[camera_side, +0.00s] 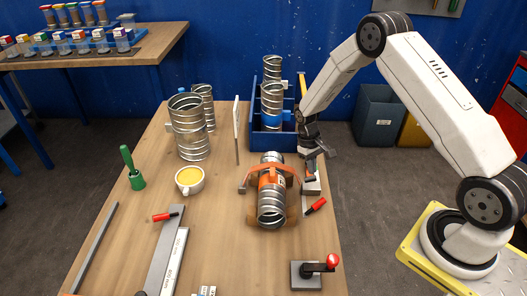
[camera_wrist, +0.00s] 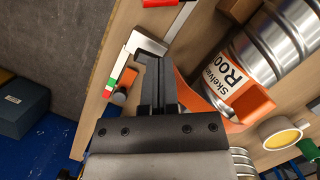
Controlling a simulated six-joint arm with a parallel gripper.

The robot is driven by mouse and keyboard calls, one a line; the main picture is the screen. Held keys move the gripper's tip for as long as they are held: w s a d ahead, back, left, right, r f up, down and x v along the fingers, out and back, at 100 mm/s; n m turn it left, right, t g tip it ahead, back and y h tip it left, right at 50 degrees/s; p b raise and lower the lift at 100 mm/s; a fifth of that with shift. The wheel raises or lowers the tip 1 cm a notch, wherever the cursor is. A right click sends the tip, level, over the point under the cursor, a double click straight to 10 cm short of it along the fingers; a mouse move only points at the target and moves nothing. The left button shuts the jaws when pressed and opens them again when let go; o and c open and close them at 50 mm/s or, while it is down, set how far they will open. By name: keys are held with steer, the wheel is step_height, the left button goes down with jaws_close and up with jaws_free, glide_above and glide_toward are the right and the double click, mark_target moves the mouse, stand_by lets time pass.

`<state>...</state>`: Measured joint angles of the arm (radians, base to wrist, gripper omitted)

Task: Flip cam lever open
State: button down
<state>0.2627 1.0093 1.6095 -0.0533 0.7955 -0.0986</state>
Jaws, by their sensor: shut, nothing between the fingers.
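A ribbed metal duct (camera_side: 271,206) lies in an orange clamp band (camera_side: 283,169) on the table; its orange label shows in the wrist view (camera_wrist: 240,80). A red-handled lever (camera_side: 316,206) lies just right of the duct. Another lever, with a red knob (camera_side: 333,261) on a black arm, stands on a plate at the front right. I cannot tell which is the cam lever. My gripper (camera_side: 314,156) is shut and empty, pointing down right of the duct. In the wrist view its fingertips (camera_wrist: 152,62) are beside a pale metal bracket (camera_wrist: 133,50) and the orange band; contact is unclear.
A blue bin (camera_side: 258,138) with upright ducts stands behind. More ducts (camera_side: 188,128), a white cup (camera_side: 190,180) and a green-handled tool (camera_side: 132,168) are to the left. A metal rail (camera_side: 167,250) lies at the front left. The front middle is mostly clear.

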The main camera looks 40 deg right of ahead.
mark_target(319, 204)
steer(key=shift+x, duration=5)
